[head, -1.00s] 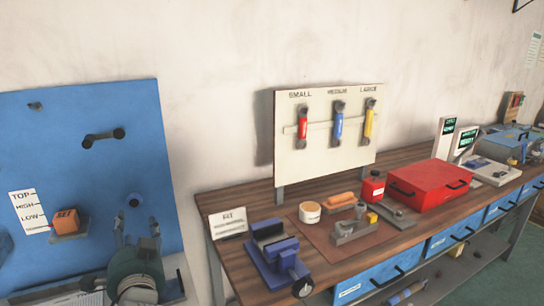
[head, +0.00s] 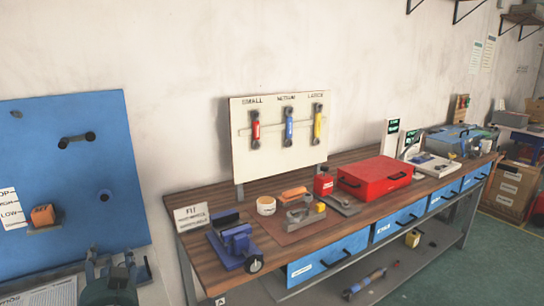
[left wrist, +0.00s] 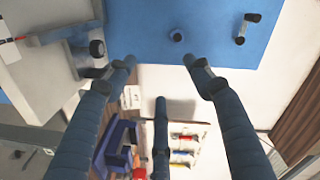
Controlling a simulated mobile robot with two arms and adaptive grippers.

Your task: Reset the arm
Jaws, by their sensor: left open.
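My left gripper (head: 110,264) is at the bottom left of the head view, in front of the blue panel's lower right edge. In the left wrist view its dark fingers (left wrist: 160,72) are spread apart with nothing between them. The blue panel (left wrist: 215,25) lies beyond the fingertips there. My right gripper is in neither view.
To the right, a wooden workbench (head: 190,245) holds a blue vise (head: 235,243), a red toolbox (head: 375,176) and a tool board (head: 280,165). Open floor (head: 450,265) lies in front.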

